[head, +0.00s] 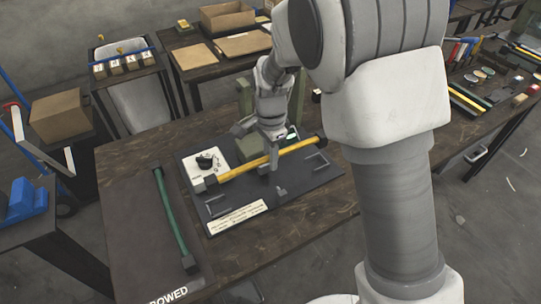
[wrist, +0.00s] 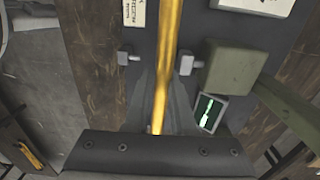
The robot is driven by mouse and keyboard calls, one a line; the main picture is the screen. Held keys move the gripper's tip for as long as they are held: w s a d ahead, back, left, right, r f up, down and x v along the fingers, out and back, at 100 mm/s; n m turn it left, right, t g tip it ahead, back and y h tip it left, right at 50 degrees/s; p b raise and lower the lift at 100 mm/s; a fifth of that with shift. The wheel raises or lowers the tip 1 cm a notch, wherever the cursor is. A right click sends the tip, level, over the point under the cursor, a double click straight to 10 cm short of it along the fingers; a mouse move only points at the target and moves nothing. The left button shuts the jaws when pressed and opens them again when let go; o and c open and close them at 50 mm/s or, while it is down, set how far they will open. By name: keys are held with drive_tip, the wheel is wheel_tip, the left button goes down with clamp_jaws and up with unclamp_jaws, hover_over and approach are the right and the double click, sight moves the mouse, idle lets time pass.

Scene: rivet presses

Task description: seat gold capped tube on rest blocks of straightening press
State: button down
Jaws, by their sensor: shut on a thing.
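The gold tube (head: 240,167) with dark end caps lies slantwise across the dark base plate (head: 262,205) of the press. My gripper (head: 268,166) is shut on it near its middle, from above. In the wrist view the gold tube (wrist: 168,50) runs lengthwise between my gripper's fingers (wrist: 158,108). Small grey metal pieces (wrist: 126,57) stand on either side of it. The olive press block (wrist: 228,68) is to its right. I cannot tell whether the tube touches its rests.
A white panel with a black knob (head: 206,159) is at the plate's left. A green tube (head: 172,215) lies on a dark mat marked "BOWED". A small lit display (wrist: 208,112) is by the olive block. Bare wood (head: 310,215) lies in front of the plate.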

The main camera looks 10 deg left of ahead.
sight(270, 185)
drive_tip(key=shift+f+b, duration=1.85)
drive_tip(key=shift+f, duration=1.55)
drive_tip(key=shift+f+b, duration=0.35)
drive_tip(key=shift+f, duration=0.35)
drive_tip(key=c, duration=0.7)
unclamp_jaws()
drive_tip(key=shift+r, duration=0.15)
